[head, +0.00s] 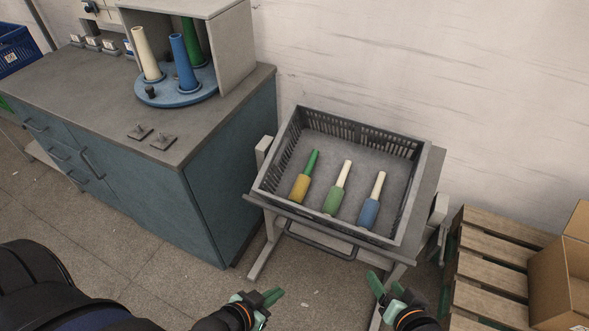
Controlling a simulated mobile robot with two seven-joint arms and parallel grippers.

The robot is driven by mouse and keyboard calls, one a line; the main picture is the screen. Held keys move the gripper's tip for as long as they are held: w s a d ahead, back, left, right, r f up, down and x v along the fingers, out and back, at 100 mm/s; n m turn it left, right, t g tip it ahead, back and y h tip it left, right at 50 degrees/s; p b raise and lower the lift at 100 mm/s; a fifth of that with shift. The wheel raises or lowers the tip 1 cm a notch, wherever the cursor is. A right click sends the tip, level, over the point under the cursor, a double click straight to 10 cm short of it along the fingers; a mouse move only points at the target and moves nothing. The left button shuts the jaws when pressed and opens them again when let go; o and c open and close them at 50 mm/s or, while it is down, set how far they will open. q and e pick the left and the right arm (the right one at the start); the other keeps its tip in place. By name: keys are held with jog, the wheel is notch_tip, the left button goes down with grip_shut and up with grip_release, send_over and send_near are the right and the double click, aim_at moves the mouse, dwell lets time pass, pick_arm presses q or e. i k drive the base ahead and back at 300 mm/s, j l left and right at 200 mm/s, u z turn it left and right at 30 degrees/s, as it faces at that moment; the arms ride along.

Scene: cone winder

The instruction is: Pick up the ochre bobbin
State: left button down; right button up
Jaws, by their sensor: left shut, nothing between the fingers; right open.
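The ochre bobbin (300,187) lies in the grey crate (347,127), the leftmost of three, with ochre yarn on its lower part and a green tube end pointing away from me. A green bobbin (333,201) and a blue bobbin (369,212), both with pale tube ends, lie to its right. My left gripper (274,296) is shut and empty, below and in front of the crate in the picture. My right gripper (386,286) is open and empty, further right, also in front of the crate. Neither gripper touches a bobbin.
The crate rests on a grey stand (429,190) with a front bar. A cabinet (229,165) at left carries a round blue base (178,97) with tall cones beside a grey panel. A wooden pallet (490,263) and a cardboard box (549,278) stand at right.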

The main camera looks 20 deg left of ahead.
aim_at(297, 193)
jog(key=i+j, duration=0.25)
jog(key=j, duration=0.15)
jog(key=i+j, duration=0.55)
jog(key=j, duration=0.3)
